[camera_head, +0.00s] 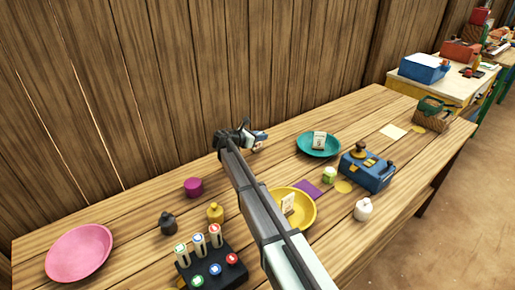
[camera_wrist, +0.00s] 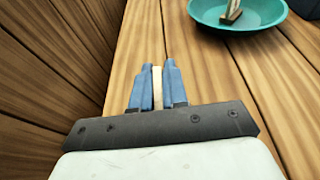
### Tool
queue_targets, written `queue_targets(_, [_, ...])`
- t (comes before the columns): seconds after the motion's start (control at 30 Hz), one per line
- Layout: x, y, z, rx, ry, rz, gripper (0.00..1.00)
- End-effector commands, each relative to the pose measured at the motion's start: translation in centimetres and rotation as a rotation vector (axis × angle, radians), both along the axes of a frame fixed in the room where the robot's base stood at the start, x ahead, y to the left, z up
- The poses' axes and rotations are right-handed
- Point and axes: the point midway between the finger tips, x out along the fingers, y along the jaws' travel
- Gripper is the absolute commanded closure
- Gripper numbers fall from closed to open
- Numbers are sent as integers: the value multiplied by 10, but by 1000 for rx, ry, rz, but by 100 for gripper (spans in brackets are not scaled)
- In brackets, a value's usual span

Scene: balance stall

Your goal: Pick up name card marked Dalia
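My gripper (camera_wrist: 157,88) is over the wooden table near the back wall, left of the teal plate. Its blue fingers are close together on a thin pale piece (camera_wrist: 157,90), seen edge-on, which looks like a card; no marking on it can be read. In the head view my gripper (camera_head: 262,137) is small and partly hidden by my arm. One small upright card (camera_head: 319,141) stands on the teal plate (camera_head: 304,149). Another card (camera_head: 288,204) stands on the yellow plate (camera_head: 306,216). I cannot read the name on either card.
A blue box-like device (camera_head: 368,172) stands right of the plates, with a white pot (camera_head: 363,210) in front. A pink plate (camera_head: 78,252), a purple cup (camera_head: 194,187), small bottles and a dark button rack (camera_head: 212,268) are at the left. The wooden wall is close behind my gripper.

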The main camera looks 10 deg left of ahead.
Motion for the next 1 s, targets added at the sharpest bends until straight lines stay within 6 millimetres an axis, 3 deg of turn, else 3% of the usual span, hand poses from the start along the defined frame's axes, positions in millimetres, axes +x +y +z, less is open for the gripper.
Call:
queue_targets(0.1, [0, 0, 0, 0, 0, 0, 100])
queue_targets(0.7, [0, 0, 2, 0, 0, 0, 100])
queue_targets(0.87, [0, 0, 18, 2, -2, -1, 100])
queue_targets(1.0, [0, 0, 42, 2, -2, -2, 100])
